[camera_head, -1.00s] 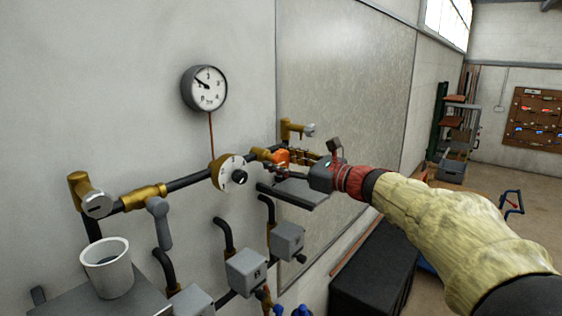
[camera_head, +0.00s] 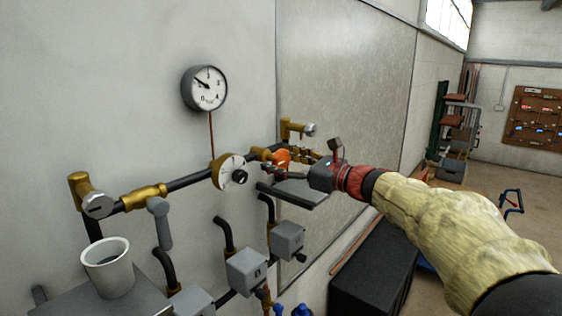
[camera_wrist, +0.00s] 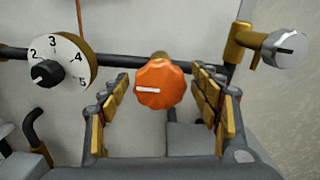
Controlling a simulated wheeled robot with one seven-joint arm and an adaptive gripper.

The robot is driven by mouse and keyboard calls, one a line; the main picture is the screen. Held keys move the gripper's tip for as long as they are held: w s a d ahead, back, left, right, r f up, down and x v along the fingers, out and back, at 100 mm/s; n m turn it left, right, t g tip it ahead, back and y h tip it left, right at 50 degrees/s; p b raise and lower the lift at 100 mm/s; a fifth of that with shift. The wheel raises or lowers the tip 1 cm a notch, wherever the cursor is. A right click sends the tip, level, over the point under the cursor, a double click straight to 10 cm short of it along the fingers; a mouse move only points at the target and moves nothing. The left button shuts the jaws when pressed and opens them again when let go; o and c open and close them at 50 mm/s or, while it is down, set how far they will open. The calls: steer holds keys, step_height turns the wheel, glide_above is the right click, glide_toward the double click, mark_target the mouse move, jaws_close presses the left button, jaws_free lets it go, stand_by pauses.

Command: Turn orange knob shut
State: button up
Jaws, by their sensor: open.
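The orange knob (camera_wrist: 161,84) is a scalloped disc on a brass valve on the dark pipe, with a white mark pointing left in the wrist view. In the head view the orange knob (camera_head: 282,157) is partly hidden by my gripper (camera_head: 290,165). In the wrist view my gripper (camera_wrist: 165,112) is open, with one finger on each side of the knob. The left finger is apart from the knob. The right finger is nearer to it, with a small gap visible. Whether the fingertips reach as deep as the knob cannot be told.
A numbered brass dial (camera_head: 231,172) with a black knob sits left of the orange knob. A pressure gauge (camera_head: 204,88) hangs above. A grey-capped brass valve (camera_wrist: 284,49) stands to the right.

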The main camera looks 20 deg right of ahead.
steer(key=v, duration=1.2)
